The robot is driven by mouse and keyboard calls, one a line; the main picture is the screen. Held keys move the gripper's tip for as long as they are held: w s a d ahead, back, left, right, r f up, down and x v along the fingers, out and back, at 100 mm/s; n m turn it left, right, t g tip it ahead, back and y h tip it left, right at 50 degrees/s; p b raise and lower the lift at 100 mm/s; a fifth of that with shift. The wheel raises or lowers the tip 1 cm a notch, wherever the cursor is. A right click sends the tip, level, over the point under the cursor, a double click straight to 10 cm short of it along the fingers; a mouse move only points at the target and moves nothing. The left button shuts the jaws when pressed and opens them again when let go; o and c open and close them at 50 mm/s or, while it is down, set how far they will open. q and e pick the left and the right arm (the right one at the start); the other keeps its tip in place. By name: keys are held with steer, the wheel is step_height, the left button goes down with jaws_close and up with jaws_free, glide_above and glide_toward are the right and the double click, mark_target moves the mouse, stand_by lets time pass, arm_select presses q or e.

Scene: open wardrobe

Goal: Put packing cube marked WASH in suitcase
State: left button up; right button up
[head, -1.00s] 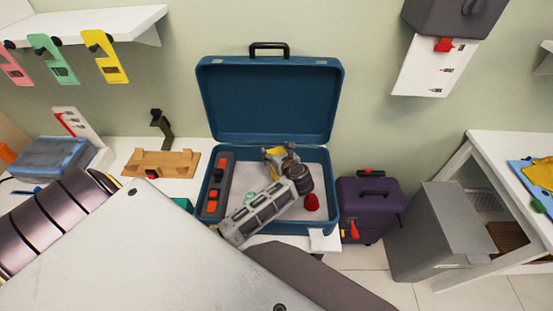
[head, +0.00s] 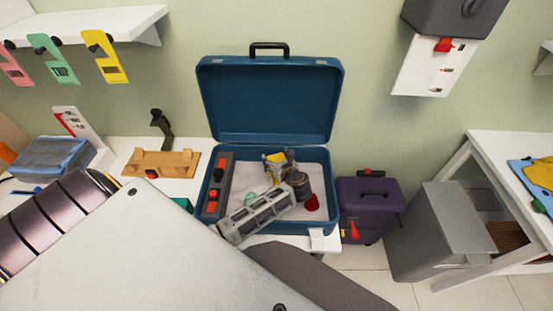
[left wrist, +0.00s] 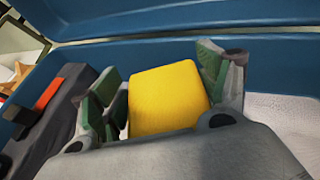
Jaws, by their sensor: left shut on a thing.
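The open blue suitcase (head: 328,190) stands on a white surface with its lid (head: 270,105) raised against the wall. My left gripper (head: 277,160) reaches into it. It is shut on a yellow packing cube (left wrist: 168,98), which sits between its green-padded fingers in the left wrist view. The cube mostly hides behind the gripper in the head view. No WASH mark is readable on it, and I cannot tell whether it touches the suitcase floor. My right gripper is not in view.
A grey organiser with orange and red parts (head: 217,186) lines the suitcase's left side. A red item (head: 312,202) lies at its right. A blue-grey pouch (head: 52,158) and wooden rack (head: 160,163) stand left. A purple case (head: 371,205) stands right.

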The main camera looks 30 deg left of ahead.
arm_select(q)
steer(key=shift+f, duration=0.15)
steer(key=o, duration=1.3)
steer(key=shift+c, duration=0.2)
steer(key=shift+r, duration=0.25)
